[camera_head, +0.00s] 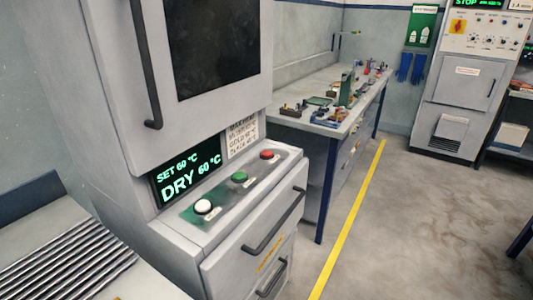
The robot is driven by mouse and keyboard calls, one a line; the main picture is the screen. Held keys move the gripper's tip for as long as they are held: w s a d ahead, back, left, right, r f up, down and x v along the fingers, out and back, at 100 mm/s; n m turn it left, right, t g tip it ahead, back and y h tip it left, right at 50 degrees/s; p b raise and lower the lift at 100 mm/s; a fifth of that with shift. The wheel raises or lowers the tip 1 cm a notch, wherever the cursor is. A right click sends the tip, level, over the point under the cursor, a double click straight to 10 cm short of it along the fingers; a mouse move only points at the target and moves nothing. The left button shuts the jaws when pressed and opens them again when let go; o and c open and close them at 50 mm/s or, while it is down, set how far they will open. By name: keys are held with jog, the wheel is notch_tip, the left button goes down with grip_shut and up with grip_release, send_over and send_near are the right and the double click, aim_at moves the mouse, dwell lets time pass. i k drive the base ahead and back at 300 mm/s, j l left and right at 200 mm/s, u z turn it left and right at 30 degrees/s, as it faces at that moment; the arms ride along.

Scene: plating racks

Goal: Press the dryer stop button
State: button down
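The dryer (110,70) is a tall grey cabinet at the left with a dark window and a black door handle. Its display (187,176) reads "SET 60 °C" and "DRY 60 °C" in green. On the sloped panel below are three buttons: a white one (203,206) nearest, a green one (240,177) in the middle and a red one (267,154) at the far end. Small labels beside them are too small to read. My gripper is not in view.
Drawers with black handles (273,222) sit under the panel. A ribbed metal surface (65,262) is at lower left. A cluttered workbench (318,128) stands behind the dryer. A control cabinet (468,80) stands at the back right. The floor right of the yellow line (350,218) is mostly clear.

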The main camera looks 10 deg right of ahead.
aim_at(265, 153)
jog(key=i+l+u, duration=0.1)
jog(key=i+l, duration=0.35)
jog(key=i+l+u, duration=0.1)
jog(key=i+l, duration=0.35)
jog(key=l, duration=0.15)
jog(key=i+l, duration=0.45)
jog(key=i+l+u, duration=0.15)
jog(key=i+l, duration=0.25)
jog(key=l, duration=0.25)
